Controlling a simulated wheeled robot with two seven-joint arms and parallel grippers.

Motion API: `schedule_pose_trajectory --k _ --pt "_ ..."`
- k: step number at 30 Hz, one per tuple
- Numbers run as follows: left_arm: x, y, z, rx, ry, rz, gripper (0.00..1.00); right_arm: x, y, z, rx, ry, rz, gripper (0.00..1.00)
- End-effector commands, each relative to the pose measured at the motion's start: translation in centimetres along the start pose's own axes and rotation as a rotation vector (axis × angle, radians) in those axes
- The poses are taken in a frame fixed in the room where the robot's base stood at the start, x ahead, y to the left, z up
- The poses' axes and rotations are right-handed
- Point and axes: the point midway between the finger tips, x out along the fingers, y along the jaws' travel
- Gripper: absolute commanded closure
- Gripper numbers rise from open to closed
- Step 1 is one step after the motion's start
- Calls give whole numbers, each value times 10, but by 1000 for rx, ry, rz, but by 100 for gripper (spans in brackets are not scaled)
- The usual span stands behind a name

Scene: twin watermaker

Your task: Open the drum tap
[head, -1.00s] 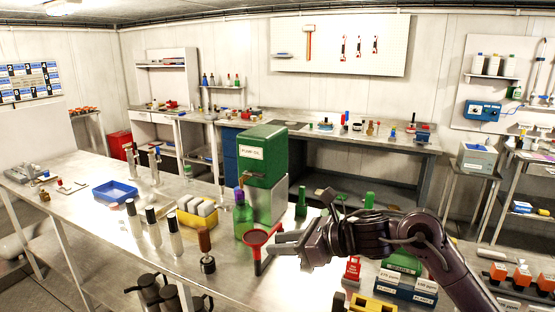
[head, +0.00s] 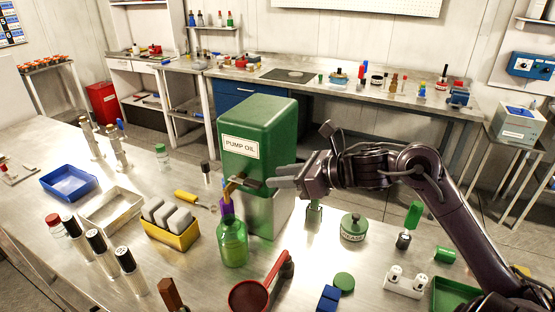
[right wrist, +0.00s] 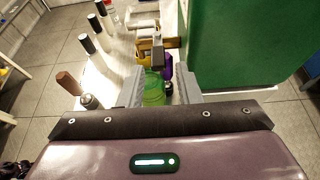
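The green drum (head: 258,140) labelled PUMP OIL stands on a steel block on the bench. Contact cannot be told. My left gripper is out of view.
A yellow bin (head: 171,232) with grey blocks and a yellow-handled tool (head: 190,198) lie left of the bottle. A green jar (head: 353,227) and a white rack (head: 405,283) are to the right.

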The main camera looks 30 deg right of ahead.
Motion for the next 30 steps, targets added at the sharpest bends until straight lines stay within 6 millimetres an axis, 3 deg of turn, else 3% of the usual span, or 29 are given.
schedule_pose_trajectory --k 2,6,18,30 --pt "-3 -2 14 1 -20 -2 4 4 0 2 1 -2 1 69" --pt "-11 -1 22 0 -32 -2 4 18 0 4 2 -2 1 69" --pt "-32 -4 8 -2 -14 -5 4 69 -1 2 4 -3 -1 69" --pt "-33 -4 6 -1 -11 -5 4 77 0 0 0 0 0 70"
